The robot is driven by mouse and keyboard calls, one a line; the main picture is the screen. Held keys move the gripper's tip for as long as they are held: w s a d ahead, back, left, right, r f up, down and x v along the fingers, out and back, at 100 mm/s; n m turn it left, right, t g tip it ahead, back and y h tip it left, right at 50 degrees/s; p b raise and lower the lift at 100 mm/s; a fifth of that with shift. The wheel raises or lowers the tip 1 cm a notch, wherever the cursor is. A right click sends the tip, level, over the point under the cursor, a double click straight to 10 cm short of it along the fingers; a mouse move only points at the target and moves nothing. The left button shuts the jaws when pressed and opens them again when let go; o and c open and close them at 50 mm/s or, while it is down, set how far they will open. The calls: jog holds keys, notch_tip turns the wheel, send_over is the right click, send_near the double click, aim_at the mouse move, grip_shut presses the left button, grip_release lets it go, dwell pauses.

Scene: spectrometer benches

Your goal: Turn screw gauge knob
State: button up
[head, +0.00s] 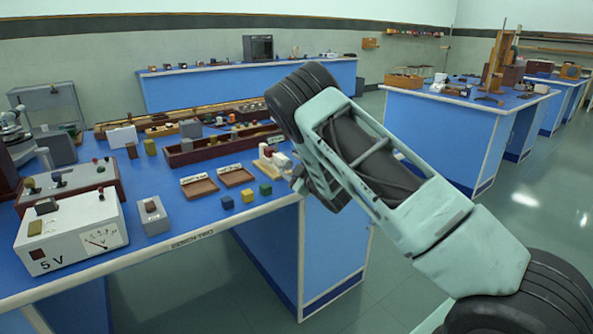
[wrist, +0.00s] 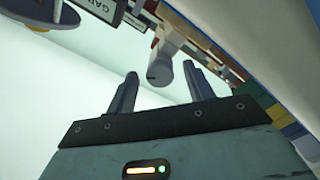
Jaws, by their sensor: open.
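In the wrist view a grey, rounded knob (wrist: 158,74) ends a short cylinder that comes down from the screw gauge (wrist: 171,40). My gripper (wrist: 161,71) is open, with one finger on each side of the knob's end. I cannot tell whether either finger touches it. A sign (wrist: 82,4) with part of a word starting "GA" stands beside the gauge. In the head view my gripper (head: 301,181) is at the right edge of the near bench (head: 190,236), by a cream and white item (head: 270,160). My arm hides part of this area.
Blue (head: 227,202), yellow (head: 247,196) and green (head: 265,189) blocks lie near the bench's front edge. Two shallow trays (head: 236,177) sit behind them. A 5 V meter box (head: 72,232) stands at the left. The floor right of the bench is clear.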

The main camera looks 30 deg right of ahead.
jog(key=s+b, duration=0.1)
jog(key=s, duration=1.6)
jog(key=shift+s+d, duration=0.2)
jog(key=shift+d, duration=0.1)
jog(key=w+m, duration=0.3)
jog(key=w, duration=0.2)
jog(key=w+m, duration=0.3)
jog(key=w, duration=0.3)
jog(key=w+m, duration=0.3)
jog(key=w, duration=0.3)
jog(key=shift+w+a, duration=0.25)
jog(key=shift+a, duration=0.1)
jog(key=shift+c, duration=0.3)
jog(key=c, duration=0.9)
